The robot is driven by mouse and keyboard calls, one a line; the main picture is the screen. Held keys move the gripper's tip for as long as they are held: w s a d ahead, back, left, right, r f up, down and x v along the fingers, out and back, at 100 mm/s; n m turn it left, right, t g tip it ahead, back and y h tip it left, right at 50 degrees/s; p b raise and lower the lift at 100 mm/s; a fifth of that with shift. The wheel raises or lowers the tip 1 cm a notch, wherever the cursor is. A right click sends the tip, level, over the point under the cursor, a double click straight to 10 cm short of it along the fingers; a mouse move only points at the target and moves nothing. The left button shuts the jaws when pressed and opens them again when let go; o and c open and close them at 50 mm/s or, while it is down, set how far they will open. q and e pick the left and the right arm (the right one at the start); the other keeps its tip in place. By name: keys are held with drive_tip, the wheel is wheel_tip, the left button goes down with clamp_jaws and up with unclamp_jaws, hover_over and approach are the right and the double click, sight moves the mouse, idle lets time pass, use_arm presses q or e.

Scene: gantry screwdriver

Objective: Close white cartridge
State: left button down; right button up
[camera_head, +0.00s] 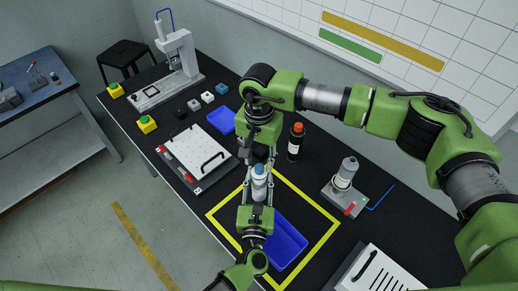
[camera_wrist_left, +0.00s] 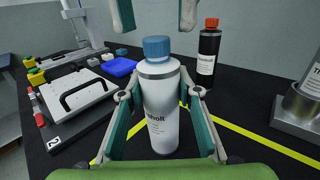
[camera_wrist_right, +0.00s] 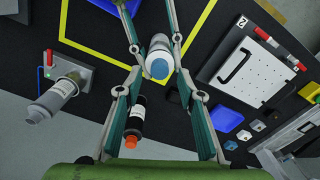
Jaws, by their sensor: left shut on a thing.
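The white cartridge (camera_head: 259,188) is a white bottle with a blue cap (camera_wrist_left: 156,47) on top. It stands upright, and whether the cap is tight cannot be told. My left gripper (camera_wrist_left: 160,98) is shut on the bottle's body, one finger on each side. My right gripper (camera_head: 257,163) hangs above the cap, pointing down. Its two fingers are apart, with one tip on each side above the cap in the left wrist view. In the right wrist view the cap (camera_wrist_right: 158,65) shows between its fingers, and they hold nothing.
A black bottle with an orange cap (camera_head: 296,142) stands behind to the right. A blue tray (camera_head: 285,240) lies inside the yellow frame. A white panel with a handle (camera_head: 198,152) is at left. A grey bottle on a metal stand (camera_head: 345,175) is at right.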

sight(258, 181)
drive_tip(key=shift+f, duration=1.1)
clamp_jaws()
